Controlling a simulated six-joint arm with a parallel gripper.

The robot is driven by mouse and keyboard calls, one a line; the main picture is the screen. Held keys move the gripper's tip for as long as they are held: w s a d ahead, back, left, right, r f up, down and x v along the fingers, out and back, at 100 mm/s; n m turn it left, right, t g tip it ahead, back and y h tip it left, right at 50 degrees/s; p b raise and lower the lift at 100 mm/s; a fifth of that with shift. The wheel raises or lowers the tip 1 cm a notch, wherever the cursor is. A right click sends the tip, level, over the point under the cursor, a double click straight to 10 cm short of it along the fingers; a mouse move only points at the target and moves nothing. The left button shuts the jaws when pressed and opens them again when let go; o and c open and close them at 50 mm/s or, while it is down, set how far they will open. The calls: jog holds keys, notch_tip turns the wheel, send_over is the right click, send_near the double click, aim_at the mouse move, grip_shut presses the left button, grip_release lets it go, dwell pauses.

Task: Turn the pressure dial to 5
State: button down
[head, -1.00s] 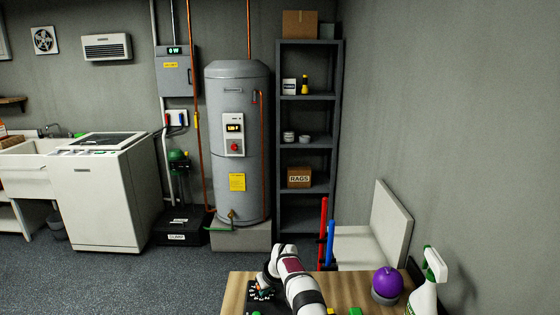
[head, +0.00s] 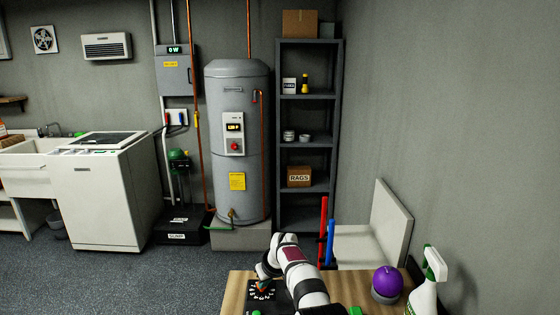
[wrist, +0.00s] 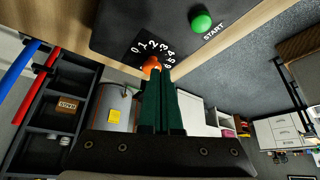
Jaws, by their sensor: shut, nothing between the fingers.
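The pressure dial (wrist: 151,50) shows in the wrist view as a black face with white numbers from 0 to 6 and an orange knob (wrist: 152,64). My gripper (wrist: 163,72) is shut and empty; its dark green fingertips are right at the knob in the picture and cover part of it. I cannot tell whether they touch it, nor which number the knob points to. In the head view the dial (head: 259,294) lies on the wooden table (head: 235,290) at the bottom, below my wrist.
A green START button (wrist: 201,21) sits on the same black panel (wrist: 120,25) beside the dial. On the table's right are a purple ball-shaped object (head: 387,280) and a white-green spray bottle (head: 428,285). Red and blue upright bars (head: 323,222) stand behind the table.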

jog(key=shift+w+d+r, duration=0.75)
jog(key=shift+d+r, duration=0.3)
jog(key=shift+r, duration=0.7)
notch_tip(320, 180, down, 7)
jog(key=shift+w+a, duration=0.15)
jog(key=shift+a, duration=0.1)
jog(key=shift+s+a, duration=0.25)
jog(key=shift+s+a, duration=0.15)
jog(key=shift+a, duration=0.15)
jog(key=shift+s+a, duration=0.15)
jog(key=shift+a, duration=0.2)
